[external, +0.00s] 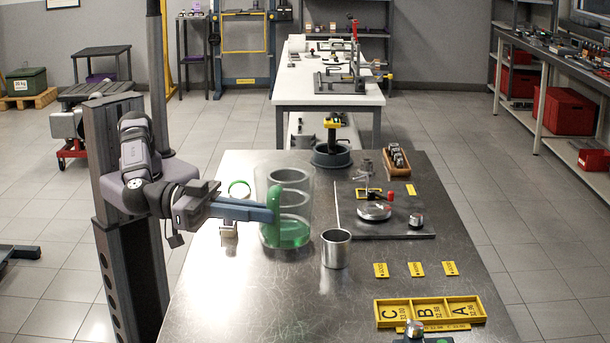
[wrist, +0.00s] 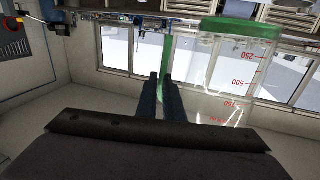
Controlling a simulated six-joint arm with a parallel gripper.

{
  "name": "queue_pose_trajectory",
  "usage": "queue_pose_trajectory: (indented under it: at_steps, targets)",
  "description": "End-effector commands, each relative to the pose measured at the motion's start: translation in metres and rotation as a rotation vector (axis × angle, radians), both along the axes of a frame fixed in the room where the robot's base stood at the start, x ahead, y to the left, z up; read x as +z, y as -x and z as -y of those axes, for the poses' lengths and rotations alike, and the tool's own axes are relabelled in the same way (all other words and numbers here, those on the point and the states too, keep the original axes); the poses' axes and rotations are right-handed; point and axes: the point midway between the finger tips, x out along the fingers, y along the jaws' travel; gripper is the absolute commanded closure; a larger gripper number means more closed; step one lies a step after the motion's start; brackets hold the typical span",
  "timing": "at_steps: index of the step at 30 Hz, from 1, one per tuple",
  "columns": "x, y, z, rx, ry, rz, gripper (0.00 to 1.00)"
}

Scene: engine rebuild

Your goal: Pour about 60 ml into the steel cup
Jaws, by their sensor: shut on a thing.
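A clear jug (external: 303,222) with green liquid in its bottom stands about upright at the left-middle of the steel table; I cannot tell whether its base touches the tabletop. My gripper (external: 272,213) reaches in from the left and is shut on the jug's green handle (external: 274,200). In the wrist view the handle (wrist: 166,60) runs between my two fingers (wrist: 163,95), and the jug's clear wall (wrist: 215,75) with red marks shows to the right. The steel cup (external: 336,250) stands upright on the table, just right of the jug and nearer the camera. Its inside contents are not visible.
A dark plate (external: 385,228) with a gauge-like fixture lies right of the cup. A yellow tray (external: 430,311) marked C, B, A and several yellow tags lie front right. A small item (external: 229,232) stands left of the jug. The table's front left is clear.

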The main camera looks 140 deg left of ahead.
Motion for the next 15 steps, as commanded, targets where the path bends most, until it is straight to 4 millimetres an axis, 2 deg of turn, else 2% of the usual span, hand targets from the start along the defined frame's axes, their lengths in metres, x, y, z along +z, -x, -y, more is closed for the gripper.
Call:
queue_pose_trajectory:
  at_steps: [1, 3, 8, 11, 15]
  targets:
    - [0.004, -0.002, -0.012, 0.016, -0.006, -0.004, 1.0]
    - [0.0, -0.004, -0.025, 0.029, -0.005, -0.005, 1.0]
    - [-0.012, -0.007, -0.048, 0.029, -0.006, -0.005, 1.0]
    - [-0.023, -0.008, -0.053, 0.005, -0.006, -0.006, 1.0]
    - [-0.044, -0.009, -0.049, -0.058, -0.006, -0.005, 1.0]
